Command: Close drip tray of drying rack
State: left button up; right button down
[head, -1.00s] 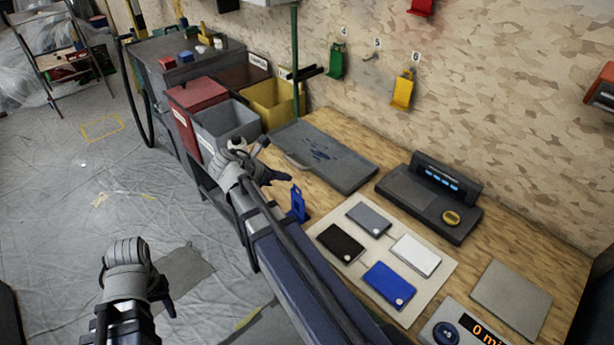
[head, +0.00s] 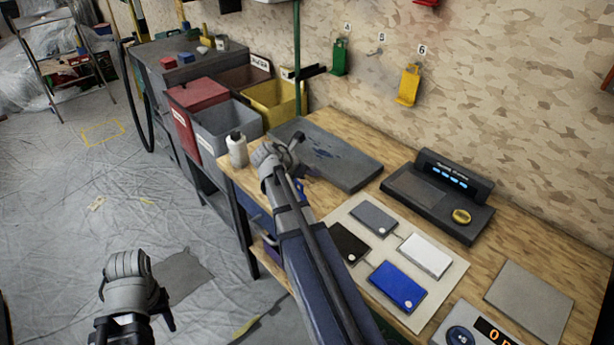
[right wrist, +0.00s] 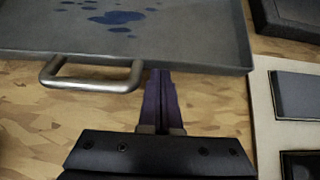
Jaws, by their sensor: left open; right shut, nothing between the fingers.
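The drip tray (head: 352,172) is a flat grey tray with dark blue wet spots, lying on the wooden bench by the wall. In the right wrist view its front edge (right wrist: 205,62) and a metal bar handle (right wrist: 92,86) show. My right gripper (head: 308,172) is shut and empty. Its dark purple fingers (right wrist: 161,75) reach the tray's front edge just right of the handle; I cannot tell if they touch it. My right forearm covers part of the bench. My left gripper (head: 168,316) is open and empty over the floor, away from the bench.
A white bottle (head: 237,150) stands on the bench's left end, by the grey bin (head: 228,124). A mat (head: 445,268) with several coloured plates and a black device (head: 436,200) lie to the tray's right. Free floor is at the left.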

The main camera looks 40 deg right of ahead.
aim_at(354, 149)
jog(key=shift+d, duration=0.2)
jog(key=d, duration=0.5)
jog(key=w+d, duration=0.1)
jog(key=d, duration=1.1)
jog(key=shift+w, duration=0.2)
jog(key=shift+d, duration=0.15)
jog(key=shift+d+r, duration=0.1)
jog(key=a, duration=0.4)
jog(key=shift+s+a, duration=0.15)
jog(key=shift+s, duration=0.1)
jog(key=p+v, duration=0.6)
jog(key=v, duration=0.3)
jog(key=shift+a, duration=0.1)
jog(key=shift+a+r+p, duration=0.25)
jog(key=shift+a+p, duration=0.15)
jog(key=shift+a, duration=0.05)
